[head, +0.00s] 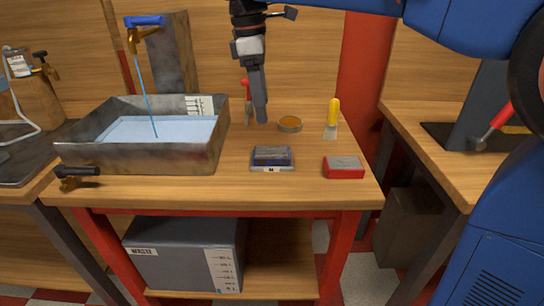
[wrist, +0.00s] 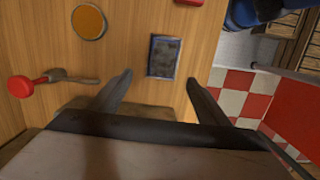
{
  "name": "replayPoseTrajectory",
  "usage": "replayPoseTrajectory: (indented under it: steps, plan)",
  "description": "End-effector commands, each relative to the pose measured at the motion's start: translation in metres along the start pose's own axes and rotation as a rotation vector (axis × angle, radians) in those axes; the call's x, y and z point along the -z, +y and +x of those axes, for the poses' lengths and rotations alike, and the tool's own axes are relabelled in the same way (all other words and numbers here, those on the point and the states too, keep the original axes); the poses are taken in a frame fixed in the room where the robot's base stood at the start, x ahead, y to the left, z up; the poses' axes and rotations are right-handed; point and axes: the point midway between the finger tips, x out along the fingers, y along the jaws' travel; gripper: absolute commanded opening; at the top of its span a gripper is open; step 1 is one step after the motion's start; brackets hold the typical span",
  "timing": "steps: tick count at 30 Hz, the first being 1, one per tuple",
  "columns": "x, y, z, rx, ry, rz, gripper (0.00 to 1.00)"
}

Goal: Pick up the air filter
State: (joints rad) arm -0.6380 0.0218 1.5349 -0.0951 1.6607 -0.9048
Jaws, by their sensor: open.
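The likely air filter (head: 272,157) is a flat dark rectangular piece in a lighter frame with a small label, lying on the wooden bench right of the basin. In the wrist view, the same dark framed rectangle (wrist: 164,56) lies flat on the wood, beyond and roughly between my fingertips. My gripper (head: 261,114) hangs over the bench, behind the filter in the head view and apart from it. In the wrist view, my gripper (wrist: 158,84) has its two fingers spread wide with nothing between them.
A metal basin (head: 75,155) with running water stands on the left.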

Motion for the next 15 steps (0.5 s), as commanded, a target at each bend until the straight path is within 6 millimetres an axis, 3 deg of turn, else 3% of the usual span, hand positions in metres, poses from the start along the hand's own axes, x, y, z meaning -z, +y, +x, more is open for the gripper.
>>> replayPoseTrajectory:
  steps: [9, 15]
  plan:
    - [-0.001, -0.001, 0.054, 0.001, -0.001, 0.001, 0.7]
    - [-0.001, -0.001, 0.069, 0.0, 0.0, 0.001, 0.7]
